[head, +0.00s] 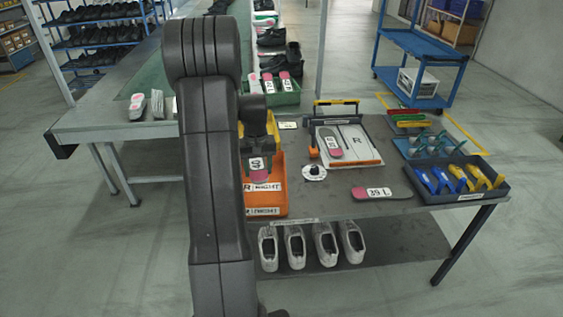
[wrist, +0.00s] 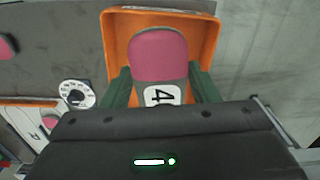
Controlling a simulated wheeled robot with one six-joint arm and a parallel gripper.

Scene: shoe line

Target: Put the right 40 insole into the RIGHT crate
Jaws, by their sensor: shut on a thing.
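My gripper (wrist: 162,88) is shut on a grey insole with a pink heel (wrist: 158,55) and a white label. The label starts with a 4 in the wrist view; the rest is hidden by my gripper. The orange crate (wrist: 113,45) lies behind and around the insole in the wrist view. In the head view the insole (head: 257,164) is above or partly inside the orange crate (head: 279,170), whose front labels begin with R. I cannot tell if the insole touches the crate floor. My arm hides the crate's left side.
A 39 L insole (head: 381,193) lies on the table to the right. Another insole (head: 331,143) lies on a board marked R (head: 357,143). A round dial (head: 314,173) is beside the crate. A dark tray (head: 455,181) holds blue and yellow tools. A green crate (head: 284,97) stands behind.

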